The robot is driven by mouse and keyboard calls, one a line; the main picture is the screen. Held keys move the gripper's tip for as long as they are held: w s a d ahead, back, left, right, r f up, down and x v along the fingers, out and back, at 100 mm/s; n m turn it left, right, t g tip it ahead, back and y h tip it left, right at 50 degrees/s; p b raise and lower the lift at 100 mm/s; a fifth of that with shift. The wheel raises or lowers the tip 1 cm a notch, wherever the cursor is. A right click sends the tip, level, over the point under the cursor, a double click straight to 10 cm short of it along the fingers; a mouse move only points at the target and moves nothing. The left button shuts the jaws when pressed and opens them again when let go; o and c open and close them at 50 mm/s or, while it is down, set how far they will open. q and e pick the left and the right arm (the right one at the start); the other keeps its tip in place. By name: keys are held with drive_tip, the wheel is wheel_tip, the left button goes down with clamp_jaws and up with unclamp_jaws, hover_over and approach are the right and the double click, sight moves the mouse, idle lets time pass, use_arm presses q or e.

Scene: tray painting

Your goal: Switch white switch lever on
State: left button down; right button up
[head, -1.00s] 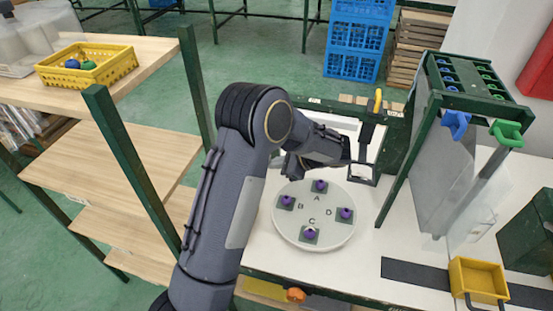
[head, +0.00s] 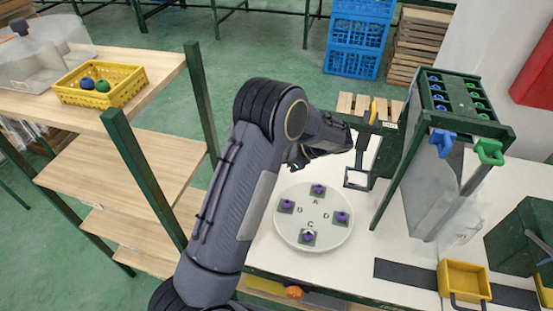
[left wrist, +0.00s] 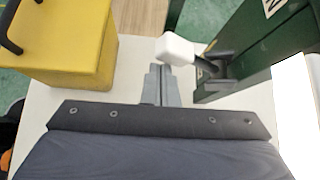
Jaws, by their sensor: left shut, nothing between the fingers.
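The white switch lever (left wrist: 178,50) shows in the left wrist view as a white knob on a dark stem. The stem comes out of a dark green housing (left wrist: 255,45) on the right. My left gripper (left wrist: 160,85) is shut and empty, with its fingertips just below and left of the white knob in the picture. I cannot tell whether they touch it. In the head view my left arm reaches over the table, its end (head: 335,138) near the back edge; the fingertips and lever are not clear there. My right gripper is not in view.
A yellow box (left wrist: 70,50) with a black handle stands left of the fingers. In the head view, a round white tray (head: 313,242) with lettered purple knobs lies below the arm. A dark green rack (head: 465,100) stands right. A yellow bin (head: 465,278) is at lower right.

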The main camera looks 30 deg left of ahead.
use_arm(q)
drive_tip(key=shift+r, duration=0.15)
idle(0.5)
drive_tip(key=b+v, duration=0.1)
drive_tip(key=v, duration=0.7)
idle(0.3)
drive_tip(key=s+a+r+n+t+h, duration=0.1)
drive_tip(key=s+a+r+n+h, duration=0.2)
drive_tip(key=s, duration=0.4)
drive_tip(key=s+r+n+h, duration=0.2)
drive_tip(key=s+n+h, duration=0.25)
drive_tip(key=s, duration=0.35)
drive_tip(key=s+d+n+t+h, duration=0.3)
drive_tip(key=s+n, duration=0.1)
drive_tip(key=s, duration=0.3)
drive_tip(key=s+d+r+n+t+h, duration=0.1)
drive_tip(key=s+d+n+t+h, duration=0.2)
drive_tip(key=s, duration=0.4)
drive_tip(key=shift+s+d+r+n+t, duration=0.3)
drive_tip(key=shift+d+n, duration=0.25)
drive_tip(key=shift+n, duration=0.6)
